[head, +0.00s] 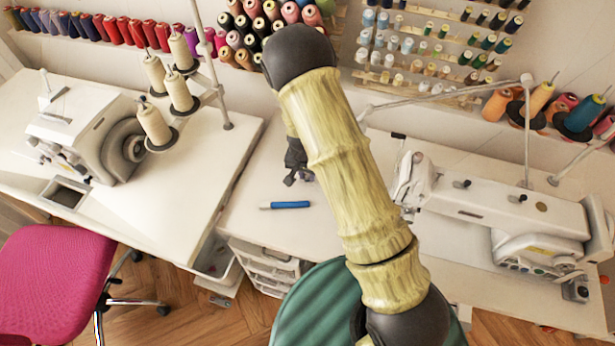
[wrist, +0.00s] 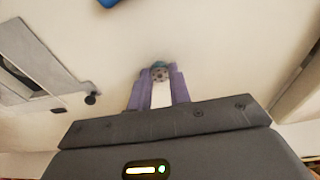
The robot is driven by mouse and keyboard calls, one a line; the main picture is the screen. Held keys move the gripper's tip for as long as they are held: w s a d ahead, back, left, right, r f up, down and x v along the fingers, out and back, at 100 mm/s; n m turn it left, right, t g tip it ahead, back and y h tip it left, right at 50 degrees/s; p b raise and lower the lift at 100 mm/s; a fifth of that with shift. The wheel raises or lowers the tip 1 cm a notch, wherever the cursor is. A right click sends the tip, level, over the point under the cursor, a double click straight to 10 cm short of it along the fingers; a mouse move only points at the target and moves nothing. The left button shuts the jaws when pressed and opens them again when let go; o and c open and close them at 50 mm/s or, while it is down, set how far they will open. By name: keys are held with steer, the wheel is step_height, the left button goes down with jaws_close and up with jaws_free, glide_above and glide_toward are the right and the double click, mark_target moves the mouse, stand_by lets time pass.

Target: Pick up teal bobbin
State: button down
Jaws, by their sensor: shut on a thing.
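The teal bobbin (wrist: 160,66) is a small round piece with a dark, holed face, seen in the wrist view between the tips of my gripper's purple fingers. My gripper (wrist: 159,78) is shut on it. In the head view my gripper (head: 298,178) is low over the white table, partly behind my arm, and the bobbin cannot be made out there. I cannot tell whether the bobbin touches the table.
A blue-handled tool (head: 285,205) lies on the white table (head: 252,180) near my gripper; its blue end (wrist: 107,2) shows in the wrist view. A white sewing machine (head: 500,205) stands on the right, another (head: 100,125) on the left. Thread racks (head: 430,45) line the wall.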

steer(key=shift+r, duration=0.1)
step_height(320, 180, up, 10)
stand_by(0.4)
